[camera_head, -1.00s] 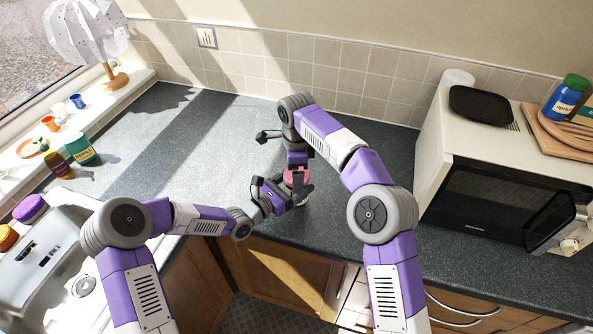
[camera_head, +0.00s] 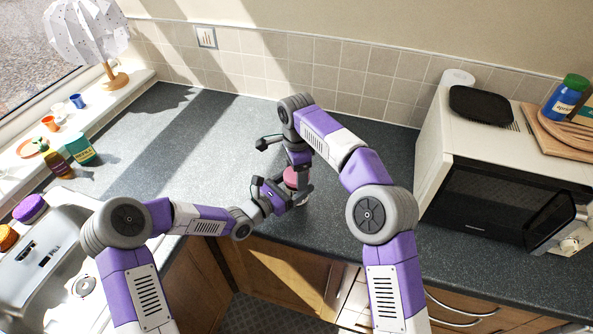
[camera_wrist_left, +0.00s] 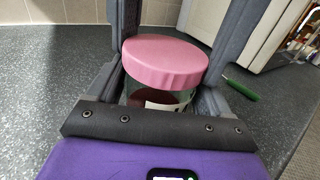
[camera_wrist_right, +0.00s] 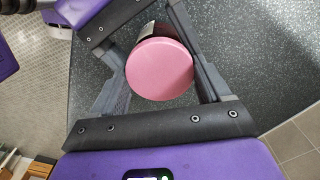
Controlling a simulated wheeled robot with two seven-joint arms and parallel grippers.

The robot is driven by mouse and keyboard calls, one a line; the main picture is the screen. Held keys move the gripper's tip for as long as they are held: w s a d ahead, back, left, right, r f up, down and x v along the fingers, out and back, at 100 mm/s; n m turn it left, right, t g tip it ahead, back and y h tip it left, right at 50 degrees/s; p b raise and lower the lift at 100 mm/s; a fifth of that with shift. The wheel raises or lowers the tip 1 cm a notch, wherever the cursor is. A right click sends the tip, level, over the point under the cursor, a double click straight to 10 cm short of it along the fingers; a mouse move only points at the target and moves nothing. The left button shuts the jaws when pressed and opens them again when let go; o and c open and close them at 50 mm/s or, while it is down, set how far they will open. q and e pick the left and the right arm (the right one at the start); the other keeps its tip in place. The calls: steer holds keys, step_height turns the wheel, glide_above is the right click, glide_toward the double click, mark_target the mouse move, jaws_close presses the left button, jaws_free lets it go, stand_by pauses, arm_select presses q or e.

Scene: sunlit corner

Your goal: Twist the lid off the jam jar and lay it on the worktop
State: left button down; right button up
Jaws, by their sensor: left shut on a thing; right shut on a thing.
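The jam jar (camera_wrist_left: 150,99) stands upright on the worktop (camera_head: 220,150), with a pink lid (camera_wrist_left: 165,62) on top. The lid also shows in the head view (camera_head: 291,178) and from above in the right wrist view (camera_wrist_right: 159,69). My left gripper (camera_head: 286,196) comes in from the left, shut on the jar's body below the lid. My right gripper (camera_head: 297,170) reaches down from above, shut on the lid, with a finger on either side of it. The jar's body is mostly hidden by the grippers in the head view.
A microwave (camera_head: 490,205) stands to the right, with a dark tray (camera_head: 481,104) on it. A green-handled tool (camera_wrist_left: 241,89) lies on the worktop near the jar. Small jars (camera_head: 80,149) stand by the sink at left. The worktop left of the grippers is clear.

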steer(key=n, duration=0.5)
steer(key=shift+n, duration=0.3)
steer(key=n, duration=0.3)
steer(key=shift+n, duration=0.3)
steer(key=n, duration=1.4)
steer(key=shift+n, duration=0.3)
steer(key=n, duration=0.3)
steer(key=shift+n, duration=0.3)
steer(key=n, duration=0.5)
steer(key=shift+r+n, duration=0.1)
steer(key=shift+n, duration=0.2)
steer(key=n, duration=0.3)
steer(key=shift+n, duration=0.3)
